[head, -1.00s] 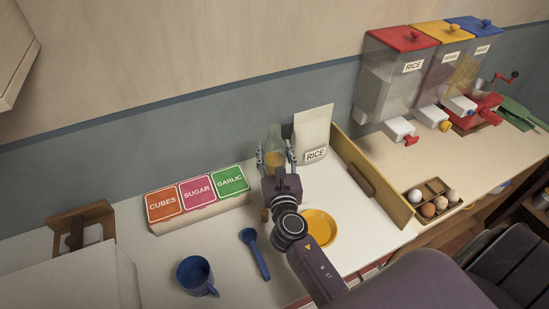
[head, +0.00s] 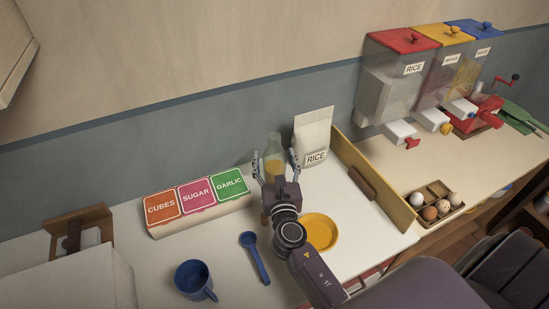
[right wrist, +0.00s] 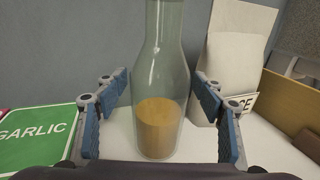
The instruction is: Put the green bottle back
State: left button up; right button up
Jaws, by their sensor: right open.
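The green bottle (head: 274,149) is clear greenish glass with a yellow-brown filling in its lower part. It stands upright on the counter near the wall, between the garlic box and the rice bag. It also shows in the right wrist view (right wrist: 160,75), standing just beyond and between my fingers. My right gripper (head: 275,168) is open and empty, its fingers spread to either side of the bottle; in the right wrist view the gripper (right wrist: 162,105) shows clear gaps on both sides. The head view partly hides the bottle's base behind the gripper. My left gripper is not in view.
The rice bag (head: 313,137) stands close right of the bottle. The labelled boxes (head: 197,195) are to the left. A yellow plate (head: 320,231), blue spoon (head: 254,257) and blue mug (head: 195,279) lie in front. A wooden board (head: 373,180) stands to the right.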

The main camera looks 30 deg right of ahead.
jog(key=shift+r, duration=0.3)
jog(key=b+v, duration=0.2)
jog(key=v, duration=1)
jog(key=shift+b, duration=0.4)
jog(key=shift+f, duration=0.1)
